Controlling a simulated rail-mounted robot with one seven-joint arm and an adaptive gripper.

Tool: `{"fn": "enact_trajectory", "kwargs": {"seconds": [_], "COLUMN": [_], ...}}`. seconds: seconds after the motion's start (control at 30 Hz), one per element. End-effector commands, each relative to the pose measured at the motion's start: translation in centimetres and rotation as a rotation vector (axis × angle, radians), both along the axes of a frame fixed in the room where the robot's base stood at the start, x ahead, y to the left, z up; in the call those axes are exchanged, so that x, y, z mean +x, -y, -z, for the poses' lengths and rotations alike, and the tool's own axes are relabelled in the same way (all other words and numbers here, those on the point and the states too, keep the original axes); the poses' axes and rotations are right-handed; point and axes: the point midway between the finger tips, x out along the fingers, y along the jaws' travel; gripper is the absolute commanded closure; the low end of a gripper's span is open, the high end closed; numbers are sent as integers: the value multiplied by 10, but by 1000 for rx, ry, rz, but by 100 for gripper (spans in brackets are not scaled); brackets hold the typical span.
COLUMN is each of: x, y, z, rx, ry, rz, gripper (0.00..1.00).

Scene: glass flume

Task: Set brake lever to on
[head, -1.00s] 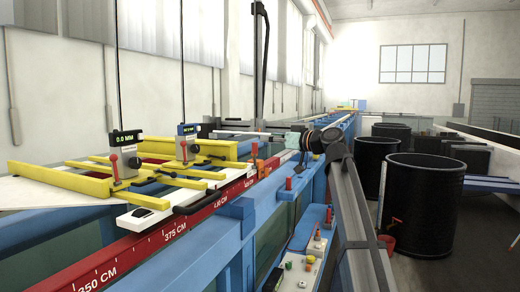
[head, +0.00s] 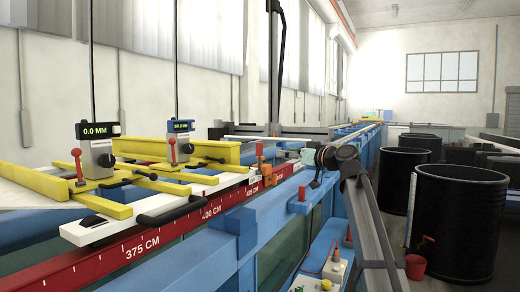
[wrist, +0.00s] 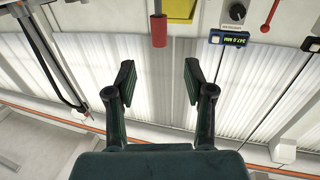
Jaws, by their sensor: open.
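My gripper (wrist: 160,82) is open and empty in the wrist view, with its two dark fingers apart. That view is upside down. A red grip on a grey rod (wrist: 158,32) shows beyond the fingertips, near the top edge, apart from them. In the head view, a red-knobbed lever (head: 78,165) stands upright at the left of the yellow carriage frame (head: 108,208). Another red lever (head: 172,152) is on the blue-topped gauge. I cannot tell which is the brake lever, and no on mark is legible. My gripper's fingers are not clear in the head view.
The carriage straddles the red scale rail (head: 135,250) on the blue flume. A gauge (head: 98,145) reads 0.0 MM; the blue-topped gauge's display (wrist: 229,38) is in the wrist view. Black barrels (head: 460,220) stand at right. A panel with small controls (head: 325,265) is below my arm.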

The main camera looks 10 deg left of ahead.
Motion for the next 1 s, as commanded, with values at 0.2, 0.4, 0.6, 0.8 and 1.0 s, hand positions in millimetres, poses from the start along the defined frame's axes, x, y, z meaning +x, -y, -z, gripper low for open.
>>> {"fn": "enact_trajectory", "kwargs": {"seconds": [0.2, 0.4, 0.6, 0.8, 1.0], "x": [28, 52, 71, 80, 83], "y": [-37, -68, -93, -107, -110], "z": [-4, -4, -3, -1, 1], "rx": [-2, -1, -1, -1, -1], "ry": [-1, -2, -1, -1, -1], "rz": [-2, -1, 0, -1, 0], "gripper": [47, 47, 47, 47, 47]}}
